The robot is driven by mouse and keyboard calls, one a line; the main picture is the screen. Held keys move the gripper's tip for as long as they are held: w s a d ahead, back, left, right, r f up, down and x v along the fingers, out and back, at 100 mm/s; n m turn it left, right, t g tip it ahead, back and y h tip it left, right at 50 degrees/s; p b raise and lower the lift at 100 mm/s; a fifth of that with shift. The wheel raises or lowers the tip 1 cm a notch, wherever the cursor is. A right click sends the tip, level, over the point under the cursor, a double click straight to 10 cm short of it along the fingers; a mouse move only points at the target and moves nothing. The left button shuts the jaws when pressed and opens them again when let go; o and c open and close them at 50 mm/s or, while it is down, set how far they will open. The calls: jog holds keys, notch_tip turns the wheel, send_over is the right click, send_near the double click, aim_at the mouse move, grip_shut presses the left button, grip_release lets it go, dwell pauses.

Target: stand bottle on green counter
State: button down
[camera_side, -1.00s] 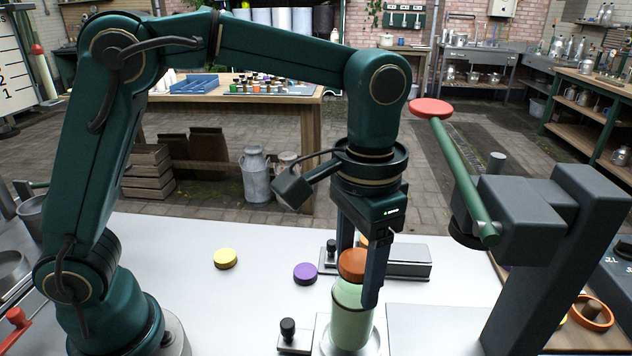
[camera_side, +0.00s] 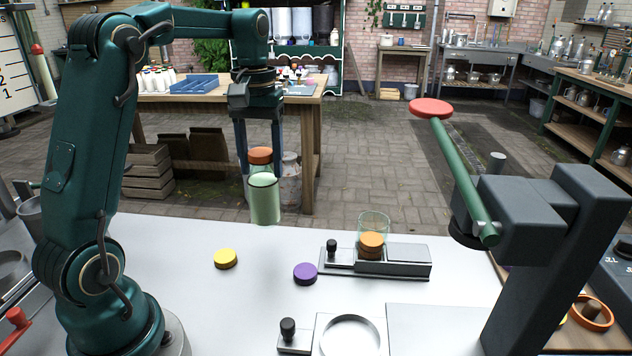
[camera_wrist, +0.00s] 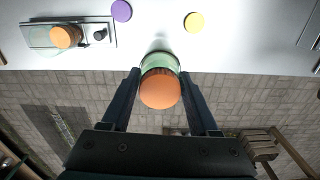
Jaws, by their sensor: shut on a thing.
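The bottle (camera_side: 265,203), with pale green contents and an orange cap, hangs upright between the fingers of my gripper (camera_side: 260,170). My gripper is shut on it near the top and holds it in the air, around the back edge of the white table. In the wrist view the bottle's orange cap (camera_wrist: 160,90) sits between both fingers of my gripper (camera_wrist: 160,75). A dark green shelf unit (camera_side: 338,75) stands far back behind the arm; I cannot tell whether it is the green counter.
A yellow cap (camera_side: 226,259) and a purple cap (camera_side: 305,273) lie on the white table (camera_side: 200,300). A clear glass (camera_side: 373,222) with an orange cap stands in a metal fixture. The front round fixture (camera_side: 351,337) is empty. A lever press (camera_side: 545,215) stands at right.

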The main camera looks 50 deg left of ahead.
jog(key=shift+n, duration=0.7)
jog(key=shift+s+a+f, duration=0.25)
jog(key=shift+a+f, duration=0.35)
jog(key=shift+f, duration=0.05)
jog(key=shift+s+a+f, duration=0.25)
jog(key=shift+a+f, duration=0.35)
jog(key=shift+f, duration=0.05)
jog(key=shift+s+a+f, duration=0.25)
jog(key=shift+a+f, duration=0.35)
jog(key=shift+f, duration=0.15)
jog(key=shift+f, duration=0.5)
jog(key=shift+f, duration=0.8)
